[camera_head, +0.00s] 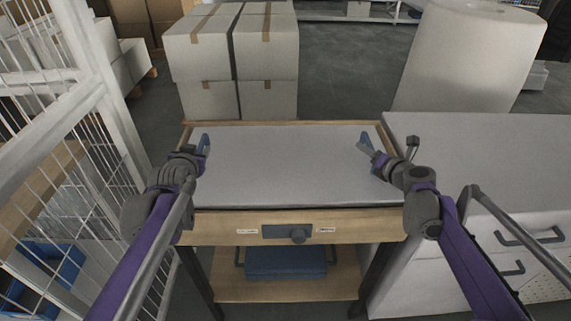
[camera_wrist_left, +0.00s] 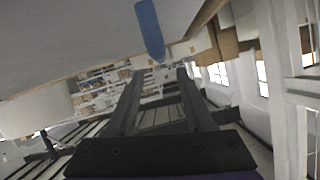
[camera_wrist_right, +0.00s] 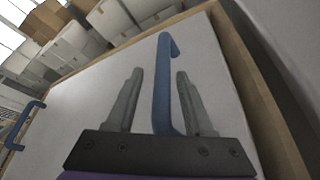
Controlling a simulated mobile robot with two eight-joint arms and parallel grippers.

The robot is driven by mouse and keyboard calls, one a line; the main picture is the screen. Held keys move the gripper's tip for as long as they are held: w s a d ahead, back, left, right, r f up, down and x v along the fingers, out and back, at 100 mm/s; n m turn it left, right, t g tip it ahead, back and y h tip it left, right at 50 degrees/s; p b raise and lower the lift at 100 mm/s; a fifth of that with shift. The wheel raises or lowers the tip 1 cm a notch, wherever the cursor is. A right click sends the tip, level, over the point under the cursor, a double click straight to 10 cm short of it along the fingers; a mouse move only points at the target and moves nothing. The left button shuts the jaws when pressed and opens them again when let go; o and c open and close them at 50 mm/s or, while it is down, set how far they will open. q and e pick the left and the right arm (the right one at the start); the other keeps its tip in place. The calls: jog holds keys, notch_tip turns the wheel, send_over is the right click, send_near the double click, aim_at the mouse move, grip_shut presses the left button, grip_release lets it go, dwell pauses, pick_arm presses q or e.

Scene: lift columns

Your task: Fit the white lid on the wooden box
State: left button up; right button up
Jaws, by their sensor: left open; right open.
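The white lid (camera_head: 280,165) lies flat over the wooden box (camera_head: 230,230), whose rim shows at the back and sides; I cannot tell if it is fully seated. A blue handle stands at each end of the lid. My right gripper (camera_head: 382,160) is open, with the right handle (camera_wrist_right: 162,85) between its fingers, not clamped. My left gripper (camera_head: 190,152) is open and empty at the left end. The left handle (camera_head: 204,143) shows just beyond its fingertips in the left wrist view (camera_wrist_left: 150,30), apart from them.
A grey-white cabinet (camera_head: 500,150) adjoins on the right. A white wire cage (camera_head: 100,90) stands close on the left. Stacked cartons (camera_head: 265,50) and a large white roll (camera_head: 465,60) are behind. A blue case (camera_head: 285,262) lies on the shelf below.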

pick_arm(q)
jog(key=v, duration=0.3)
jog(key=shift+s+r, duration=0.15)
jog(key=shift+s, duration=0.2)
jog(key=shift+s+d+r, duration=0.1)
jog(key=shift+s, duration=0.2)
pick_arm(e)
jog(key=shift+s+d, duration=0.1)
jog(key=shift+s, duration=0.05)
jog(key=v, duration=1.1)
jog(key=shift+s+r, duration=0.2)
jog(key=shift+s, duration=0.15)
jog(key=shift+f, duration=0.1)
